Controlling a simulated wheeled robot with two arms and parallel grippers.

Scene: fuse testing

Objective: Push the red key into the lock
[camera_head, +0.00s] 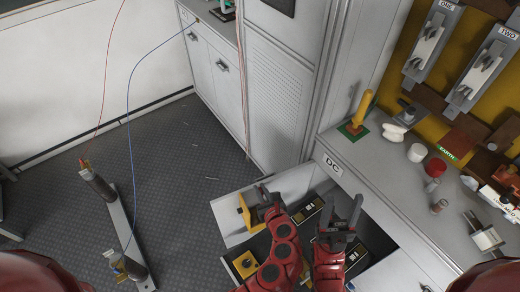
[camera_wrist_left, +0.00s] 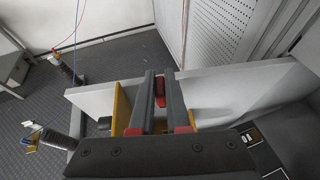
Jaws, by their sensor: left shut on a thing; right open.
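My left gripper (camera_head: 268,200) is over the open drawer, beside an upright yellow plate (camera_head: 244,213). In the left wrist view its two long dark fingers (camera_wrist_left: 160,82) are nearly parallel, and a small red piece (camera_wrist_left: 160,90), apparently the red key, shows between them near the tips. The key cannot be made out in the head view. No lock can be clearly identified; the yellow plate (camera_wrist_left: 121,108) stands just left of the fingers in the wrist view. My right gripper (camera_head: 343,218) is open and empty over the drawer, to the right of the left one.
The white drawer (camera_head: 226,206) holds fuses with yellow labels (camera_head: 308,211) and a yellow block (camera_head: 245,264). A counter (camera_head: 390,176) marked DC on the right carries a yellow cylinder (camera_head: 361,107) and small parts. A stand with wired posts (camera_head: 120,225) is on the open floor left.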

